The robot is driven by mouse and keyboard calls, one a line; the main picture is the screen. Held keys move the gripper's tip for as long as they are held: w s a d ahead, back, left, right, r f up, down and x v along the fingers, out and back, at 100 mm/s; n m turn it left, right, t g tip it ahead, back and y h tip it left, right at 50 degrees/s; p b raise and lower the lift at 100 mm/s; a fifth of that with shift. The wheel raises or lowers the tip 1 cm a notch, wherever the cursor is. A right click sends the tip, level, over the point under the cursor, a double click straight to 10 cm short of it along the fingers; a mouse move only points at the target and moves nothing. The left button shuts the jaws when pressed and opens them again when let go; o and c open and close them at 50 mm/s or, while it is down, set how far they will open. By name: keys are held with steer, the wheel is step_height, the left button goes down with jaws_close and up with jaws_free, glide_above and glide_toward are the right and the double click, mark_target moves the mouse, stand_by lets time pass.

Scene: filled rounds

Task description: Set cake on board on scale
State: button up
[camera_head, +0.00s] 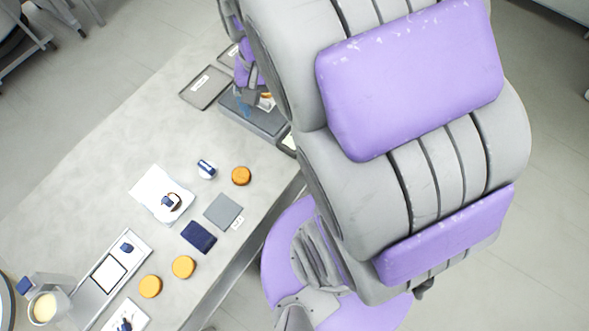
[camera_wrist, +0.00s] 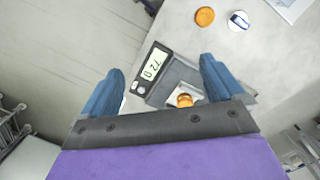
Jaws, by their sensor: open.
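In the wrist view, a golden-brown round cake (camera_wrist: 185,101) rests on a small pale board (camera_wrist: 172,99), which lies on the grey plate of the scale (camera_wrist: 180,74). The scale's lit display (camera_wrist: 153,64) shows a figure that looks like 72. My gripper (camera_wrist: 162,65) has its two blue fingers wide apart, with nothing between them, above the scale. In the head view, my gripper (camera_head: 243,103) is over the scale (camera_head: 262,122) at the table's far end, and the cake (camera_head: 267,96) shows partly beside the fingers. My arm hides part of that area.
More round cakes (camera_head: 241,176) lie along the table's near edge. A white-and-blue round item (camera_head: 206,170), a white sheet (camera_head: 147,187), a grey square (camera_head: 223,211) and a navy cloth (camera_head: 199,237) lie mid-table. A grey tray (camera_head: 188,96) is left of the scale. The table's upper left is clear.

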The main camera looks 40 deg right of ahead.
steer(key=s+a+n, duration=0.2)
steer(key=s+n, duration=0.1)
steer(key=s, duration=0.4)
steer(key=s+a+n, duration=0.2)
steer(key=s+n, duration=0.1)
steer(key=s, duration=0.5)
steer(key=shift+s+a+f+g, duration=0.25)
steer(key=shift+a+f+g, duration=0.05)
steer(key=shift+a, duration=0.1)
steer(key=shift+f, duration=0.1)
